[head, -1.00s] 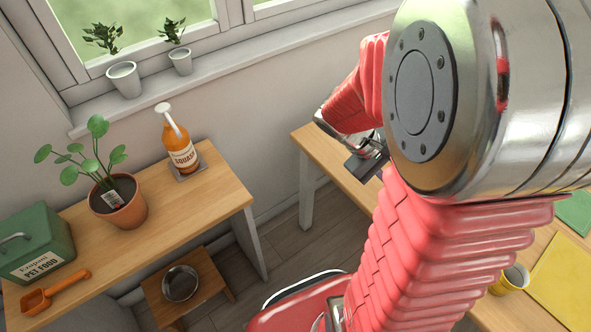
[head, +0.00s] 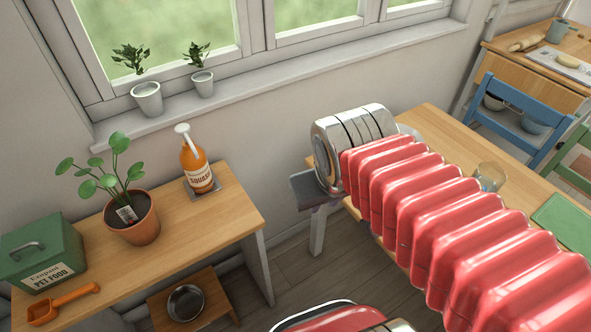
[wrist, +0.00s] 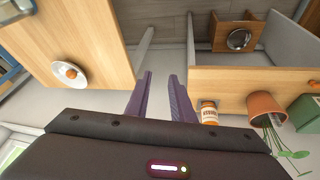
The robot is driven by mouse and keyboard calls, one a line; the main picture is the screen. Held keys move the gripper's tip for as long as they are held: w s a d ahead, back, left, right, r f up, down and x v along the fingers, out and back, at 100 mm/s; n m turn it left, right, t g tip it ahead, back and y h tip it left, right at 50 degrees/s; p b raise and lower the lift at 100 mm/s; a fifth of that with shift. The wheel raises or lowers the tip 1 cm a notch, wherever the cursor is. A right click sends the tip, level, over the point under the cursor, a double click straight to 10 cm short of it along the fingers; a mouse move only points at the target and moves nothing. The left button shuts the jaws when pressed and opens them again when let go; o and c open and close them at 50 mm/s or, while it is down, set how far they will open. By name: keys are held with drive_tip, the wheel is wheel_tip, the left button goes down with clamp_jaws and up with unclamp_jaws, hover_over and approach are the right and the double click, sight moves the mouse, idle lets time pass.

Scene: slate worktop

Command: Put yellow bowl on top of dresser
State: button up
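I see no yellow bowl in the current views, and no piece that I can tell is a dresser. My gripper (wrist: 160,77) shows in the wrist view with its two dark fingers apart and nothing between them. Beyond the fingers lie floor and wall, between the wooden table and the wooden side table. In the head view my arm reaches over the table, and a dark part of my gripper (head: 318,188) shows beyond its silver joint. The fingertips cannot be made out there.
The side table (head: 228,208) holds a squash bottle (head: 196,165), potted plant (head: 132,217), pet food box (head: 42,252) and orange scoop (head: 62,303). A low stool (head: 217,306) bears a metal bowl (head: 186,303). The table (head: 437,127) has a glass (head: 490,177); blue (head: 515,112) and green chairs adjoin.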

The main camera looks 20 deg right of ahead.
drive_tip(key=shift+s+a+r+t+y, duration=0.1)
drive_tip(key=shift+a+r+t+y, duration=0.1)
drive_tip(key=shift+a+r, duration=0.25)
drive_tip(key=shift+s+a+r+t+y, duration=0.1)
drive_tip(key=shift+a+r+t+y, duration=0.15)
drive_tip(key=shift+a, duration=0.4)
drive_tip(key=shift+a+r+t+y, duration=0.15)
drive_tip(key=shift+a+r, duration=0.2)
drive_tip(key=shift+a, duration=0.2)
drive_tip(key=shift+o, duration=0.4)
drive_tip(key=shift+s, duration=0.1)
